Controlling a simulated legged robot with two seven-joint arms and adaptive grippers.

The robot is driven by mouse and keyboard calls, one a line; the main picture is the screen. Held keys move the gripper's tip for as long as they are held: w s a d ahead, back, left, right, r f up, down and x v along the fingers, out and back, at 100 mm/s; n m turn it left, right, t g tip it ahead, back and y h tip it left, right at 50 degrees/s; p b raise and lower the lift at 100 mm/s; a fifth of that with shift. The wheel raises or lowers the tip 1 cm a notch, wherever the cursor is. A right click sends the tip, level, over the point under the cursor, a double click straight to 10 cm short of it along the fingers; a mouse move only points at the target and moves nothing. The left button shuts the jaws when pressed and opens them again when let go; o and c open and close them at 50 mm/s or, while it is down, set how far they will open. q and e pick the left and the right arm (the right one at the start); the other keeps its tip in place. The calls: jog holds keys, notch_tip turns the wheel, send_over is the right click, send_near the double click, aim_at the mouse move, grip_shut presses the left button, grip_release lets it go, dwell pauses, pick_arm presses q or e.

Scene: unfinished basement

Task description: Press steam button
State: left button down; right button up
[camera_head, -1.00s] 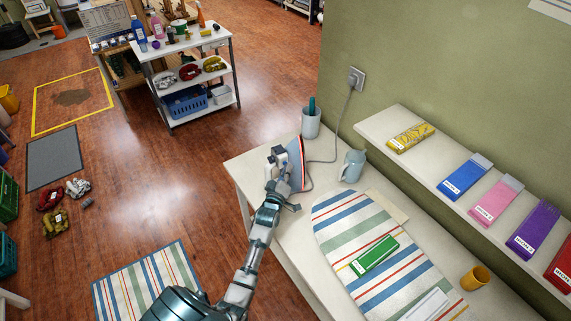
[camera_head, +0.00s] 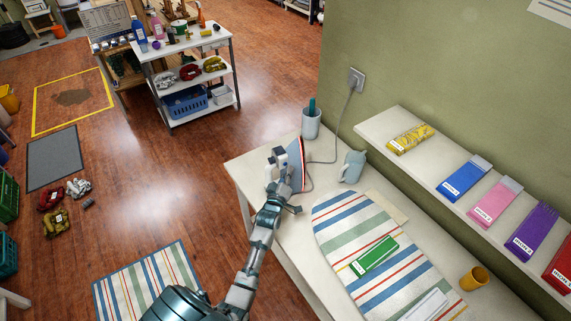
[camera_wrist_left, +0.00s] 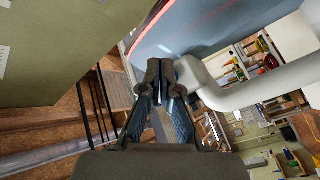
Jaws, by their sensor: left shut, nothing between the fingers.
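The iron (camera_head: 296,163) stands upright at the far left end of the white table, its soleplate facing right. In the left wrist view, its blue-grey body with a red line (camera_wrist_left: 215,22) and its pale handle (camera_wrist_left: 265,88) are close in front of and beside the fingers. My left gripper (camera_head: 275,183) is at the iron's near left side, shut and empty; its fingertips (camera_wrist_left: 160,72) show together in the wrist view. I cannot tell if they touch the iron. The steam button cannot be made out. My right gripper is not in view.
A cord runs from the iron to the wall socket (camera_head: 357,78). A cup (camera_head: 311,123) and a blue-grey jug (camera_head: 352,166) stand close by. A striped ironing pad (camera_head: 345,219) with a green box (camera_head: 374,256) lies nearer. A shelf (camera_head: 375,125) with coloured boxes runs along the wall.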

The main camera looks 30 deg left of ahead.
pick_arm(q)
jog(key=shift+s+d, duration=0.1)
jog(key=shift+d, duration=0.1)
jog(key=shift+d, duration=0.1)
jog(key=d+p, duration=0.1)
jog(key=s+d, duration=0.1)
jog(key=d, duration=0.1)
jog(key=s+d+p, duration=0.1)
jog(key=shift+s+d+p, duration=0.15)
jog(key=shift+s+p, duration=0.1)
jog(key=shift+p, duration=0.05)
dwell(0.5)
